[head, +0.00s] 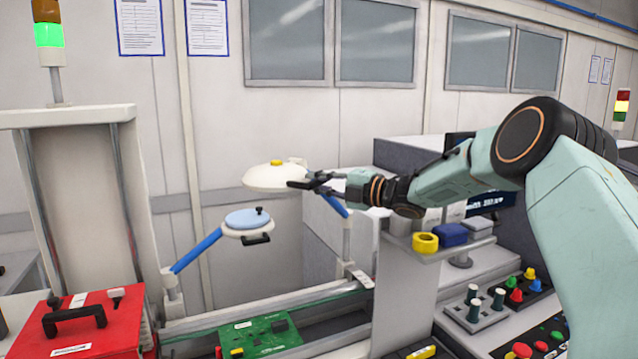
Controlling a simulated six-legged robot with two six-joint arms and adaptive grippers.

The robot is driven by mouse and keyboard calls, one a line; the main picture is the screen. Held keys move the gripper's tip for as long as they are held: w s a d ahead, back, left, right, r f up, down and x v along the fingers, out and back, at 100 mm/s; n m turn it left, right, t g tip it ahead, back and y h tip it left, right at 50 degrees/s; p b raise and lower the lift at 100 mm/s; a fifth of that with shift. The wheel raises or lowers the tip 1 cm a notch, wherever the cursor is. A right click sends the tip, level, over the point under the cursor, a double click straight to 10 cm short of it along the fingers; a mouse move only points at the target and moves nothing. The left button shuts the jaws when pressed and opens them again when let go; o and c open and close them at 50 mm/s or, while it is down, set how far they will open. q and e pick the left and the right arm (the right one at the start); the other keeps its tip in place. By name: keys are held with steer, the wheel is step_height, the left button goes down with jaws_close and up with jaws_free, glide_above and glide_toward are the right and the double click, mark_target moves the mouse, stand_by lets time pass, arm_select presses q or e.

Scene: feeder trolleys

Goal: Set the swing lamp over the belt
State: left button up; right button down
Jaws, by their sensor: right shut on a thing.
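The swing lamp has a wide white shade (262,178) with a yellow knob on top. A blue arm (335,205) joins it to a white post (347,238) at the belt's far side. My right gripper (306,183) is shut on the right rim of the shade, and its fingers cover that edge. The belt (315,305) runs between pale rails below, with a green circuit board (262,336) on it. In the picture the shade stands above the far rail, behind the board. My left gripper is out of view.
A round magnifier (247,219) with a pale blue cover stands on a blue arm left of the lamp. A red case (85,325) is at lower left. A shelf (440,248) with yellow tape (425,243) and a button panel (540,345) are at right.

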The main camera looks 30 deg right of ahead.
steer(key=shift+r, duration=0.2)
steer(key=c, duration=1.8)
jaws_free()
steer(key=o, duration=0.5)
steer(key=shift+w+f, duration=0.15)
steer(key=shift+f, duration=0.05)
steer(key=v, duration=1.2)
steer(key=shift+d, duration=0.15)
